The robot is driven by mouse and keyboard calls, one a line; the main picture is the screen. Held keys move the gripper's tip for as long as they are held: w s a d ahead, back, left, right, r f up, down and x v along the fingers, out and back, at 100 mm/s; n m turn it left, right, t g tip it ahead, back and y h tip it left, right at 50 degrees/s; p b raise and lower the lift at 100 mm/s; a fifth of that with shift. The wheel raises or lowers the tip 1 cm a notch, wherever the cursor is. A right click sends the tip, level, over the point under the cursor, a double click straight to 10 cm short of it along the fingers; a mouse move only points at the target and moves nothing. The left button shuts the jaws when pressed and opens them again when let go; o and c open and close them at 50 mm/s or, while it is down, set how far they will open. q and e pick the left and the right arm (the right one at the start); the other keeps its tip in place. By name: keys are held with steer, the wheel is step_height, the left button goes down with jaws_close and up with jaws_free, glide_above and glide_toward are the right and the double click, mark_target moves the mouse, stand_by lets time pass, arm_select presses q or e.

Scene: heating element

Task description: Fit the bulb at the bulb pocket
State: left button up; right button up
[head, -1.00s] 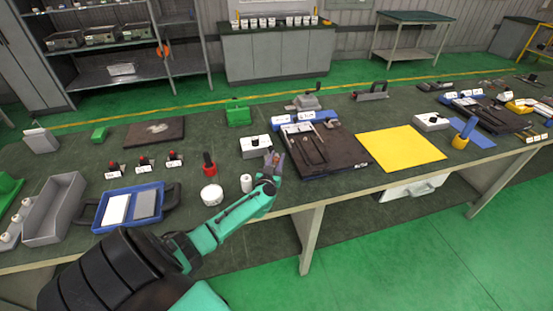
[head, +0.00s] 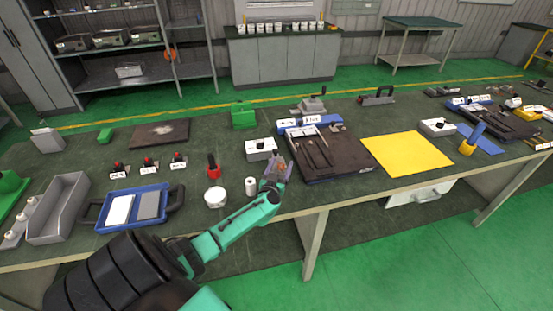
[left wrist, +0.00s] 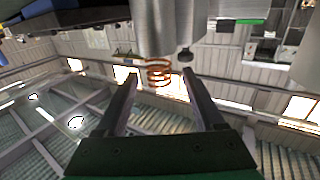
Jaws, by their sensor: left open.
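My left gripper (head: 278,164) is over the front part of the bench, just left of the dark brown board (head: 335,165). In the left wrist view its two dark fingers (left wrist: 160,78) are spread. An orange wire coil (left wrist: 158,73) shows between the fingertips, below a silver cylinder (left wrist: 168,30); I cannot tell whether a finger touches it. I cannot identify the bulb or the bulb pocket with certainty. Several small white rounded pieces (head: 30,207) stand at the far left, too small to name. My right gripper is not in view.
A white roll (head: 251,187) and a white round tub (head: 215,197) stand close left of my gripper. A blue tray (head: 103,222) lies left; a yellow sheet (head: 407,153) lies flat at right.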

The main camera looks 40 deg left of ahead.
arm_select(q)
steer(key=p+v, duration=0.1)
steer(key=v, duration=1.3)
steer(key=shift+p, duration=0.4)
steer(key=shift+r, duration=0.1)
